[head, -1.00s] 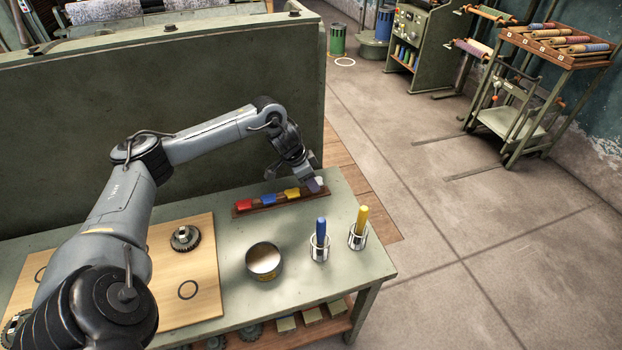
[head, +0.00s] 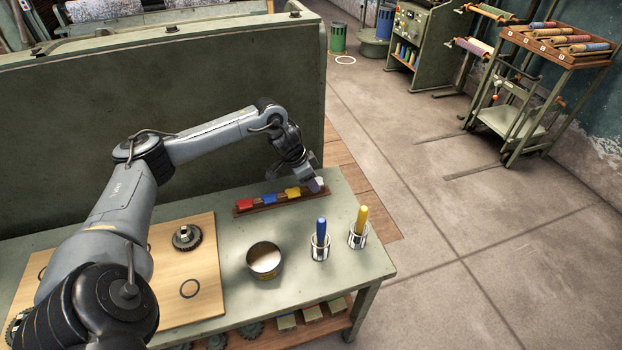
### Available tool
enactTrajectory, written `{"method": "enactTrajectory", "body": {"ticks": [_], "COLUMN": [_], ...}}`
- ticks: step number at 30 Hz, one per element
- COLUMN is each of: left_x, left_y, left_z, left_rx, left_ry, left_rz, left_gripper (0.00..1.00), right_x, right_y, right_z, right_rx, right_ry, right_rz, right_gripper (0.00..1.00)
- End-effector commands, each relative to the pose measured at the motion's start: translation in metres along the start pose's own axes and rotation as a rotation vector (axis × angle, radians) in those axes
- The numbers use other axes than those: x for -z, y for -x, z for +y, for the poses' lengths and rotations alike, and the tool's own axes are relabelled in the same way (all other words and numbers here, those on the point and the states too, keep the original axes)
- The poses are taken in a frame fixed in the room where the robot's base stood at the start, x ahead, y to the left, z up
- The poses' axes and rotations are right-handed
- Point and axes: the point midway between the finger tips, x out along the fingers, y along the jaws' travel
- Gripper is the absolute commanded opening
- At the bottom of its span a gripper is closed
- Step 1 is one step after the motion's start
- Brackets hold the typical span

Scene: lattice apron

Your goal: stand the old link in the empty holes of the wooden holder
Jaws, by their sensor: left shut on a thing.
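The wooden holder (head: 247,210) is a narrow brown strip near the back of the green bench. A red, a blue and a yellow piece stand along it, from left to right. My left gripper (head: 316,187) points down at the holder's right end. It is shut on a small pale piece (head: 320,182), seemingly the old link, mostly hidden by the jaws. I cannot tell whether this piece is in the holes or just above them. The holes at that end are hidden. My right gripper is not in view.
A round tin (head: 264,262) stands in front of the holder. Metal cups with a blue handle (head: 321,230) and a yellow handle (head: 361,219) stand to its right. A wooden board (head: 205,262) with a gear (head: 186,237) lies left. A green panel (head: 150,120) rises behind the bench.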

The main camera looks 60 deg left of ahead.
Motion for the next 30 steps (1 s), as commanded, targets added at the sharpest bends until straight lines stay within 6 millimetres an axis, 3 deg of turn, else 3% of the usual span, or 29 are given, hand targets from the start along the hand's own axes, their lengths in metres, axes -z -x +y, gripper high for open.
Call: {"method": "enactTrajectory", "body": {"ticks": [30], "left_x": [-0.0033], "left_y": [-0.0081], "left_z": [0.0], "left_rx": [0.0], "left_ry": [0.0], "left_rz": [0.0], "left_gripper": [0.08], "right_x": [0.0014], "right_y": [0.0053], "right_z": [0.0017], "right_rx": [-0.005], "right_ry": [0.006], "right_rz": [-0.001], "right_gripper": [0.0]}}
